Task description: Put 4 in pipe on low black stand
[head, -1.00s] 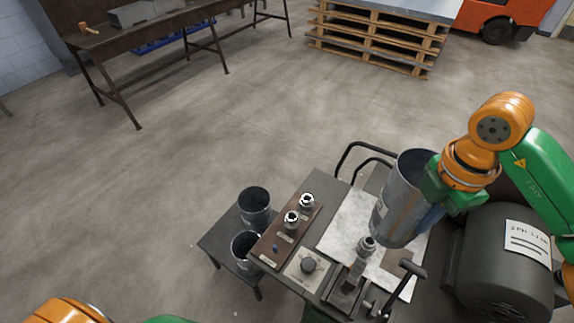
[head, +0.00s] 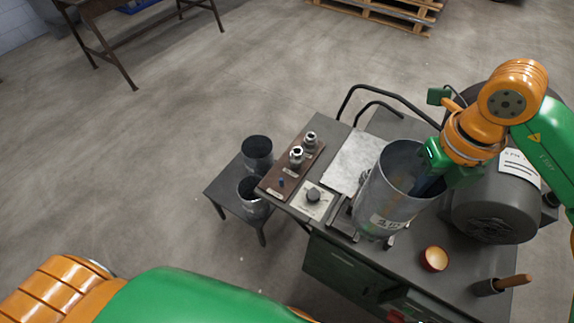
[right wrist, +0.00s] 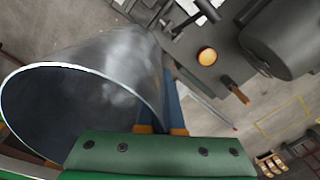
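A large grey metal pipe (head: 392,195) with a white label, its text too small to read surely, is held near its rim by my right gripper (head: 428,185). The pipe is slightly tilted, its open end up, over the workbench; I cannot tell whether its bottom touches anything. In the right wrist view the pipe (right wrist: 110,85) fills the left, with the blue fingers (right wrist: 174,108) closed at its wall. The low black stand (head: 222,197) is left of the bench and carries two smaller dark-mouthed pipes (head: 257,155). My left arm shows at the bottom; its gripper is out of view.
The workbench (head: 405,257) holds a wooden board (head: 290,172) with two metal fittings, a knob panel (head: 312,200), a pale sheet (head: 352,165), an orange bowl (head: 434,259), a wooden-handled tool (head: 502,285) and a grey motor (head: 495,210). Open floor lies left of the stand.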

